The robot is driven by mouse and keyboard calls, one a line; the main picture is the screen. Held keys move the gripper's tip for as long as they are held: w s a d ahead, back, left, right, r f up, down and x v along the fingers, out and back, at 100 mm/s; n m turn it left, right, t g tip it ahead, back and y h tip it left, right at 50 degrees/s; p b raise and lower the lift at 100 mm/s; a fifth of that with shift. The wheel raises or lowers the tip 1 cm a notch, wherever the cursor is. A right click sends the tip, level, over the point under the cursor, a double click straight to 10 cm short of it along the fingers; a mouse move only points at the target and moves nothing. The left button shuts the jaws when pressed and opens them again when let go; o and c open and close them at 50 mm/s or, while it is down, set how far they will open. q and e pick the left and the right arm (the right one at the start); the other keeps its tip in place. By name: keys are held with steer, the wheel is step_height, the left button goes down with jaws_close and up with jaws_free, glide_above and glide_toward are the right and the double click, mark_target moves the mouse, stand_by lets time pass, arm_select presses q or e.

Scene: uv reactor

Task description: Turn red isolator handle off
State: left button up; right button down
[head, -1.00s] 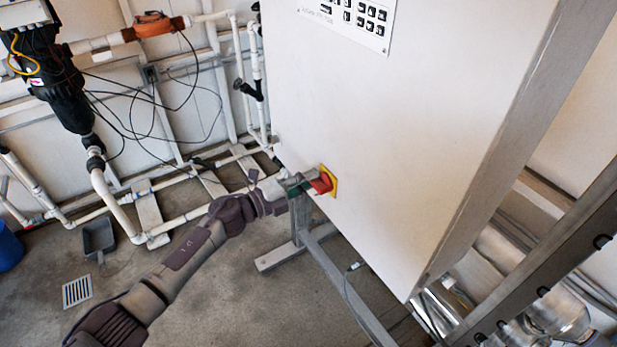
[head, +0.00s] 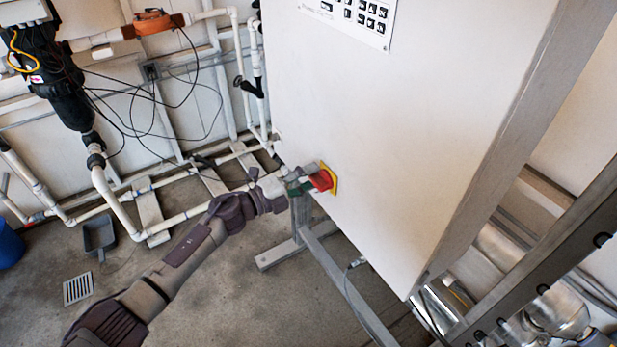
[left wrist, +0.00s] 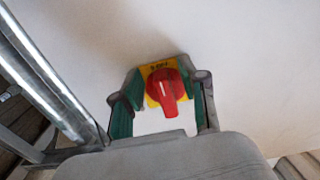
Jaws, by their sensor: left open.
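The red isolator handle (head: 322,180) sits on a yellow plate (head: 332,178) low on the front of the white cabinet (head: 400,130). In the left wrist view the red handle (left wrist: 166,88) points down and slightly right in the picture, over its yellow plate (left wrist: 152,72) with small dark lettering. My left gripper (head: 305,181) is at the handle, its fingers open on either side of it. In the left wrist view the fingers (left wrist: 164,98) stand to the left and right of the handle with gaps visible. My right gripper is not in view.
A metal stand leg (head: 340,275) runs below the cabinet. White pipes (head: 180,215) and a black dustpan (head: 99,236) lie at the left near the wall. A steel frame (head: 540,260) with pipework stands at the right. Grey floor is open around my left arm.

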arm_select(q)
steer(key=v, duration=1.2)
steer(key=shift+f, duration=0.1)
